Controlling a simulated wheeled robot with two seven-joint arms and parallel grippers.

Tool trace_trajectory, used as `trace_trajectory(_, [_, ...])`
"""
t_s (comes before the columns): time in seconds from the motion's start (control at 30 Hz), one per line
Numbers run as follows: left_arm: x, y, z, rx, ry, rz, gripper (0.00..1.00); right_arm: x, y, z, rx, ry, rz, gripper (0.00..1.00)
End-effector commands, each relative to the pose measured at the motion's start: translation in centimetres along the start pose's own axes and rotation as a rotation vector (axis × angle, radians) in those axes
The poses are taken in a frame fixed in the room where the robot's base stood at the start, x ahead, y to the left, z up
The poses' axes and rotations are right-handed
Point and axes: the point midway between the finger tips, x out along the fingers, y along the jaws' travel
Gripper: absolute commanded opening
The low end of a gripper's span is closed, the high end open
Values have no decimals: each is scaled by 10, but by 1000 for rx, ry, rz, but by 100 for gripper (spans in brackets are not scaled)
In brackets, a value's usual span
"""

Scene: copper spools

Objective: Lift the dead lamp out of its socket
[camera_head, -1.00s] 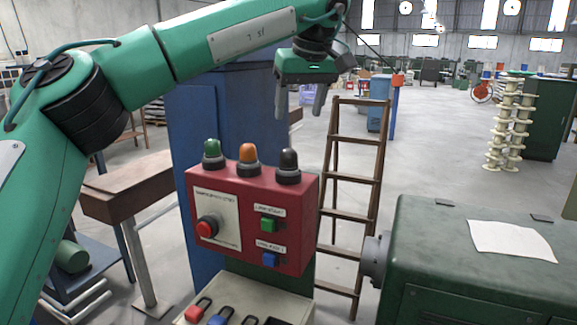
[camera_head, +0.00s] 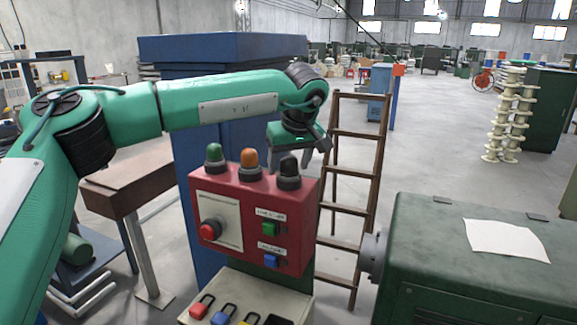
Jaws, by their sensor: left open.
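A red control box (camera_head: 256,229) stands in the middle of the head view. My left gripper (camera_head: 300,162) is open and points down over the right end of the box. Its fingers appear close around or just behind the dark lamp's top; the depth between them is hard to tell. My right gripper is not in view.
Below the red box is a pale panel (camera_head: 246,290) with several coloured padlocks. A wooden ladder (camera_head: 357,180) stands behind to the right. A green machine (camera_head: 470,255) with paper on top fills the lower right. A blue cabinet (camera_head: 180,130) rises behind the box.

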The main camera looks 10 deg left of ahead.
Motion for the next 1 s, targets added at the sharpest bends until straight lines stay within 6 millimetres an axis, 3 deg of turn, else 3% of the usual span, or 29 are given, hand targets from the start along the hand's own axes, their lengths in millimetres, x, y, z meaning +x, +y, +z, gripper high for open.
trace_trajectory(0.2, [1, 0, 0, 0, 0, 1, 63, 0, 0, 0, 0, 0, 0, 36])
trace_trajectory(0.47, [1, 0, 0, 0, 0, 1, 14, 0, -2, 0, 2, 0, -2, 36])
trace_trajectory(0.8, [-2, 0, -1, -1, 1, 1, 14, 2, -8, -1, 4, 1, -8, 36])
trace_trajectory(1.0, [-19, 1, -8, -3, 2, 3, 14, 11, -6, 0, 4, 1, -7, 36])
